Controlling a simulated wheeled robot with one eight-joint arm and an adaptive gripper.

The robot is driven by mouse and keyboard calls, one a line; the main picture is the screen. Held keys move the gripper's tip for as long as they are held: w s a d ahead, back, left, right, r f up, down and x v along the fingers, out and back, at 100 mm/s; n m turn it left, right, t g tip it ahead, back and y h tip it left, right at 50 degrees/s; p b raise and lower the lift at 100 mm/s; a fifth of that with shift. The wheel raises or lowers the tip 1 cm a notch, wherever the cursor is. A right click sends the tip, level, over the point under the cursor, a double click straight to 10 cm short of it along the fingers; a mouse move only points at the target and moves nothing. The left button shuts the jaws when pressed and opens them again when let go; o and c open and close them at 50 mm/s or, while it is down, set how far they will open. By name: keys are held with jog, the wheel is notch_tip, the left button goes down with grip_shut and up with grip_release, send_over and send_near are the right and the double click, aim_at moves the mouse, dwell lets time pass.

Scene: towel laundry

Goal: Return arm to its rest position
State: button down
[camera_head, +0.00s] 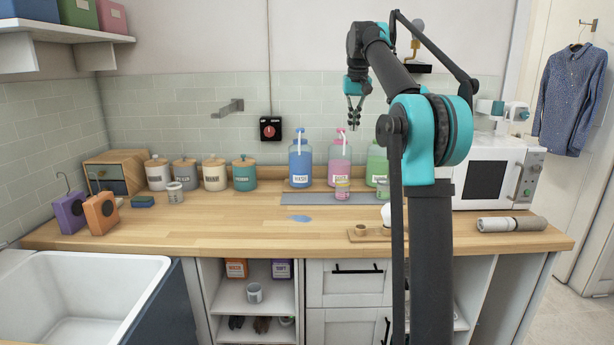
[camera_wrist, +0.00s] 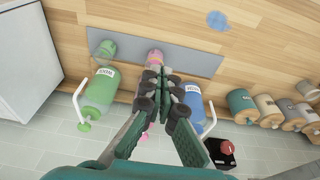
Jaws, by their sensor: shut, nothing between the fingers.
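My gripper (camera_head: 354,112) is raised above the back of the counter, in front of the tiled wall and above the pink bottle (camera_head: 339,160). In the wrist view my gripper (camera_wrist: 163,78) points down with its fingers together and nothing between them. The arm is bent at a high elbow, with the upright links covering part of the counter's right side. The blue bottle (camera_head: 300,163) and green bottle (camera_head: 377,162) stand on either side of the pink one; the arm partly hides the green one.
A grey mat (camera_head: 300,199) lies before the bottles. Several lidded jars (camera_head: 215,175) stand to the left, the microwave (camera_head: 485,172) and a rolled towel (camera_head: 511,224) to the right. A blue spill (camera_head: 299,218) marks the open counter. A white sink (camera_head: 80,290) is at front left.

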jog(key=s+d+f+t, duration=0.1)
jog(key=s+f, duration=1.9)
jog(key=f, duration=0.2)
jog(key=s+d+f, duration=0.2)
jog(key=s+f, duration=1.9)
jog(key=f, duration=0.1)
jog(key=shift+d+t, duration=0.3)
jog(key=shift+t, duration=0.1)
